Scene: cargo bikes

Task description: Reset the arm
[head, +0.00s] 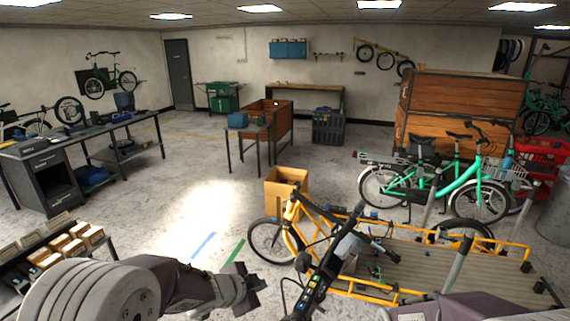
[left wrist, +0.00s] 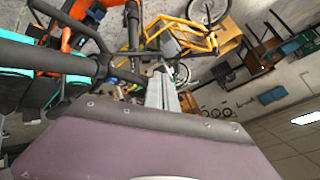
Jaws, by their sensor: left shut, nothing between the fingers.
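My left arm comes in from the lower left of the head view. Its grey gripper (head: 245,290) is shut and empty, held in front of the yellow cargo bike (head: 440,247), left of its handlebar and apart from it. The bike's yellow frame also shows upside down in the left wrist view (left wrist: 182,40). A dark purple part of my own arm fills the bottom of that view. Part of another purple arm link of mine shows at the bottom right of the head view. The fingers of my right gripper cannot be made out.
A parts rack (head: 62,250) with small bins stands at lower left. A cardboard box (head: 287,190) stands behind the bike's front wheel. Green bikes (head: 455,175) stand before a wooden crate (head: 460,95) at right. Open floor (head: 190,205) lies between workbench (head: 80,135) and cargo bike.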

